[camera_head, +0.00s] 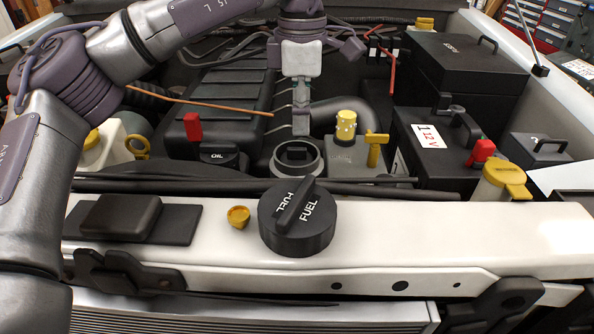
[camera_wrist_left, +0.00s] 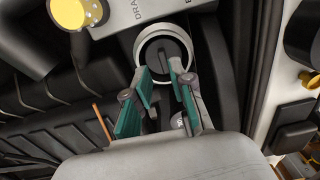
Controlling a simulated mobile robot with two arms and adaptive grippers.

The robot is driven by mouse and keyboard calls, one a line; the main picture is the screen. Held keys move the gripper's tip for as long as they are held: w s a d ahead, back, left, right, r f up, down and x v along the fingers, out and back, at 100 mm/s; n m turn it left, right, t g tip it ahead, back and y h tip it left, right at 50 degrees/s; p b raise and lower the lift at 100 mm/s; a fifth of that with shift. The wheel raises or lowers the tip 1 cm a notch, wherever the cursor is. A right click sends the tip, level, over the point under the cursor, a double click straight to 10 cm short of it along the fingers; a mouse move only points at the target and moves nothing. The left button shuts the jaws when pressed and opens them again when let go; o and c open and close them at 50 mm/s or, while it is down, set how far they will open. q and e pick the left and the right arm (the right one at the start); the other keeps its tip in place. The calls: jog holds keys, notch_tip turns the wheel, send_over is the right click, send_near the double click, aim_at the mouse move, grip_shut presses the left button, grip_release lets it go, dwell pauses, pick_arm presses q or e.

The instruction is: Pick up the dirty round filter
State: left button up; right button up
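A round port with a pale rim (camera_head: 296,156) sits in the engine bay behind the front beam. Inside it is a dark round insert with a raised bar, which looks like the round filter (camera_wrist_left: 160,60); how dirty it is cannot be told. My left gripper (camera_head: 301,128) points down just above and behind the port. In the left wrist view its green-padded fingers (camera_wrist_left: 160,72) are apart with nothing between them, their tips at the port's near edge. My right gripper is not in view.
A black FUEL cap (camera_head: 298,220) and a small yellow cap (camera_head: 238,217) lie on the white front beam (camera_head: 430,235). Around the port stand the OIL cap (camera_head: 222,157), a yellow knob (camera_head: 346,127), a yellow T-handle (camera_head: 376,149) and the 12V battery (camera_head: 435,145).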

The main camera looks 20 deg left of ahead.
aim_at(302, 148)
pick_arm(q)
jog(key=shift+s+f, duration=0.1)
jog(key=shift+f, duration=0.25)
notch_tip(302, 148, down, 4)
jog(key=shift+s+d+r+p, duration=0.1)
jog(key=shift+r+p, duration=0.1)
jog(key=shift+p, duration=0.55)
jog(key=shift+f, duration=0.4)
jog(key=shift+c, duration=0.3)
grip_shut()
